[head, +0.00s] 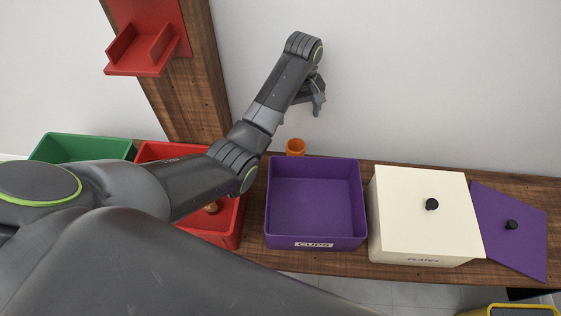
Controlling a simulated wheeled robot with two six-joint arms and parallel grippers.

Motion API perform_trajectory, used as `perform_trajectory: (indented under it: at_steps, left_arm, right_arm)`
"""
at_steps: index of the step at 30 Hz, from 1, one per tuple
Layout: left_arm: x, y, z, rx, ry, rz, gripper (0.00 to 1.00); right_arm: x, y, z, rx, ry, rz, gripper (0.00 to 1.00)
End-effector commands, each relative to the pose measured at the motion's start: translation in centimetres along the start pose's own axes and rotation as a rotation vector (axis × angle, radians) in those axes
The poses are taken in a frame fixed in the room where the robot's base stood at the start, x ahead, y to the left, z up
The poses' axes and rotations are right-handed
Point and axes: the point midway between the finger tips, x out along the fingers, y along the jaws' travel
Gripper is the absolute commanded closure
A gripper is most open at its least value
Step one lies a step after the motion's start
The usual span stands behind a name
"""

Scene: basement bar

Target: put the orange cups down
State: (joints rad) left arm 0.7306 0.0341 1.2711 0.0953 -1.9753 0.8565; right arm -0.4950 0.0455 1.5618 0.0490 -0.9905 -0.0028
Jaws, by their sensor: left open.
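An orange cup (296,147) stands on the wooden counter by the wall, behind the purple bin. My left gripper (318,108) is above and slightly to the right of this cup, apart from it, open and empty. The purple bin (316,241) carries a "CUPS" label, has no lid on and looks empty inside. A small orange-brown thing (212,207) lies in the red bin, mostly hidden by my left arm; I cannot tell what it is. My right gripper is not in view.
A cream "PLATES" box (415,215) with a black-knobbed lid stands right of the purple bin. A purple lid (512,232) leans at its right. The red bin (228,238) and a green bin (85,147) are at left. A red shelf (145,62) hangs on the wooden post (185,95).

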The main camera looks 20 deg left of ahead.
Motion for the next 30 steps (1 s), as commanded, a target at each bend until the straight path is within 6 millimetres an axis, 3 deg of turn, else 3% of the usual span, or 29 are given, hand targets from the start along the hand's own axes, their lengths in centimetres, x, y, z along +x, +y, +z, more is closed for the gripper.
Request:
perform_trajectory:
  at_steps: [5,23,30]
  left_arm:
    - [1.2,0.3,0.0,0.001,-0.002,-0.002,0.2]
    - [9.9,0.2,0.0,0.001,-0.001,-0.002,0.2]
    - [12.1,0.2,0.0,0.001,-0.001,-0.002,0.2]
  right_arm:
    - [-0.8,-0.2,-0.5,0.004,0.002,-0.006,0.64]
    - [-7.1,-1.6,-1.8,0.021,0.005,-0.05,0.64]
    - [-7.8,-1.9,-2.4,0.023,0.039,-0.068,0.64]
